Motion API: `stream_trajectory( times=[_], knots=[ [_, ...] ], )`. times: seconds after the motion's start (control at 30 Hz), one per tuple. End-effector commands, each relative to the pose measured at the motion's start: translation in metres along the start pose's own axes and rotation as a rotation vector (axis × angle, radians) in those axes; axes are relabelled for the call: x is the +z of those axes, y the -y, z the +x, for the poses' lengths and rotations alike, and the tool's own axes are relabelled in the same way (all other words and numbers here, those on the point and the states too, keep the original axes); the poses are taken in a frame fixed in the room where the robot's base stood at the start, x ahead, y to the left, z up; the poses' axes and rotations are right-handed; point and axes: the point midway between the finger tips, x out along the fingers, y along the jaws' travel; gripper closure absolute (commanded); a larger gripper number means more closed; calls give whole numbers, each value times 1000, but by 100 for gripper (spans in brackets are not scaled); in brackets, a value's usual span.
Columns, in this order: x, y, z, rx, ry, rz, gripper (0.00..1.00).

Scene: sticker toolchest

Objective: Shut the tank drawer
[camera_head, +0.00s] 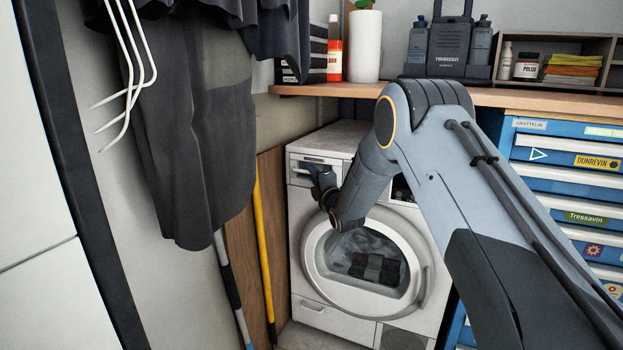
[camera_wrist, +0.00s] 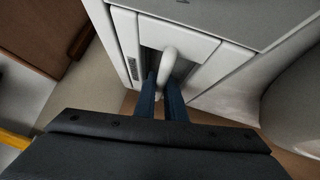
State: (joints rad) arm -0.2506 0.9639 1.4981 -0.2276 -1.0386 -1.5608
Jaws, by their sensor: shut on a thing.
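The tank drawer (camera_head: 299,170) is the white panel at the upper left of the white front-loading machine (camera_head: 319,271). In the wrist view the tank drawer front (camera_wrist: 180,38) has a grey recess with a pale, rounded handle (camera_wrist: 169,62). My gripper (camera_head: 313,171) is at the drawer front; in the wrist view its two dark blue fingers (camera_wrist: 164,84) are shut on the handle, one on each side. My wrist and arm hide part of the machine's top front. How far out the drawer stands is hard to tell.
The round door (camera_head: 311,249) of the machine is just below my wrist. A yellow pole (camera_head: 263,250) and dark hanging clothes (camera_head: 200,130) are to the left. A blue tool chest (camera_head: 567,187) stands to the right, under a wooden worktop (camera_head: 335,90).

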Motion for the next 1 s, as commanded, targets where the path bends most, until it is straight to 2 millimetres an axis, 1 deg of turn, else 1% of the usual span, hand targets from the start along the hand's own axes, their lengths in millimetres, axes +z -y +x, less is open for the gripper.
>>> stream_trajectory(
  times=[0.03,0.17,0.2,0.47,0.57,0.67,0.9,1.0],
  knots=[
    [3,-1,1,0,5,0,100],
    [5,-2,1,1,7,0,100],
    [5,-2,1,1,7,0,83],
    [1,-2,1,1,3,0,82],
    [0,-2,-2,0,2,1,82],
    [0,-2,-13,-2,2,1,82],
    [3,-2,-53,-2,5,0,82],
    [4,-2,-66,-1,6,0,82]
  ],
)
